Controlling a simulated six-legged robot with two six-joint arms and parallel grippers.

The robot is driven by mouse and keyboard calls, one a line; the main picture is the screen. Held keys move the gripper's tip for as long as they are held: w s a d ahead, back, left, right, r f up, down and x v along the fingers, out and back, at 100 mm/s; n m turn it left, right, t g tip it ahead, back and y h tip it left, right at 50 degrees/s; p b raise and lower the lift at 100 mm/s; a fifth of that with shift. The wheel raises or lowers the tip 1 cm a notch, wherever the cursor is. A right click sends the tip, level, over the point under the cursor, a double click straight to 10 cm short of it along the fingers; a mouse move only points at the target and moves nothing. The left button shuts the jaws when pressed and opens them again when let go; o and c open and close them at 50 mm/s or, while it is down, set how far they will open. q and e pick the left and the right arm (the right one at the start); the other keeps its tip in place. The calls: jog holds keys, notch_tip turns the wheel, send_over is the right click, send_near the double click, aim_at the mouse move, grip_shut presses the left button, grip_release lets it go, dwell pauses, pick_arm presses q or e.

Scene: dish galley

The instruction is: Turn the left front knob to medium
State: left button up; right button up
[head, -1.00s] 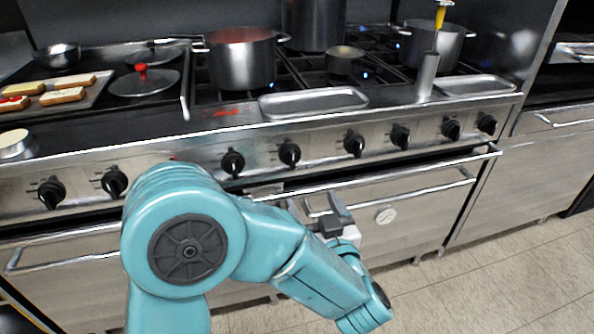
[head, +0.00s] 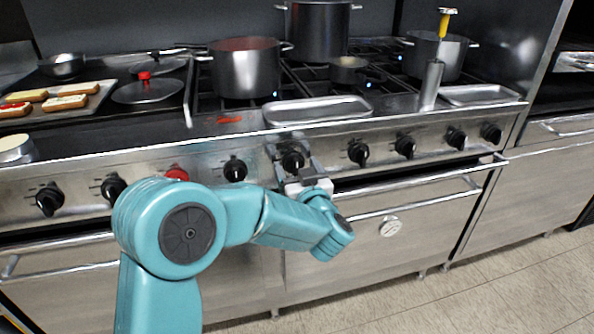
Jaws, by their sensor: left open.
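A row of black knobs runs along the steel front panel of the range. My left gripper (head: 290,152) is open, with one finger on each side of a black knob (head: 293,161). I cannot tell whether the fingers touch it. The gripper's body hides the area just below that knob. Another black knob (head: 235,169) sits to its left, and one more (head: 358,152) to its right. Which of these is the left front knob is not marked. My right gripper is not in view.
A large pot (head: 245,72) and a steel tray (head: 318,111) stand on the range above the panel. A red knob (head: 176,173) is farther left. An oven door handle (head: 420,172) sticks out below the knobs. Floor (head: 510,275) is clear at lower right.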

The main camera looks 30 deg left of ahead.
pick_arm(q)
jog(key=shift+w+a, duration=0.1)
jog(key=c, duration=1)
